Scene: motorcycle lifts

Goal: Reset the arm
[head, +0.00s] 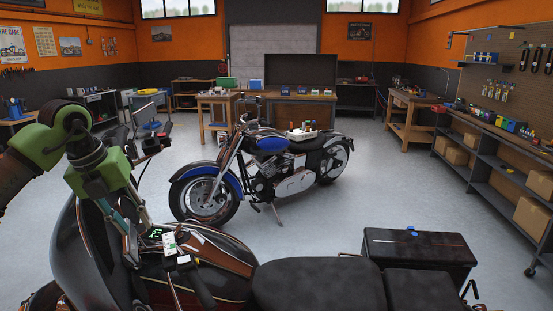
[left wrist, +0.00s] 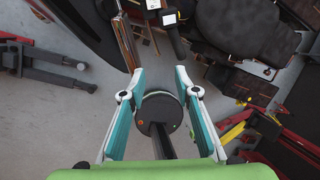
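My left arm comes in from the left in the head view, with a green wrist. My left gripper (head: 133,240) points down over the front of the near motorcycle (head: 310,283), close to its windscreen and handlebar. In the left wrist view the two teal and white fingers of the gripper (left wrist: 158,72) are spread apart. A dark round part on a black stem (left wrist: 159,112) shows between them; whether the fingers touch it I cannot tell. My right gripper is in neither view.
A small device with a green display (head: 154,234) and small white items (head: 183,259) are on the near motorcycle. A black case (head: 420,245) is at its rear. A blue motorcycle (head: 270,165) stands beyond. A shelved workbench (head: 490,130) lines the right wall; the floor between is clear.

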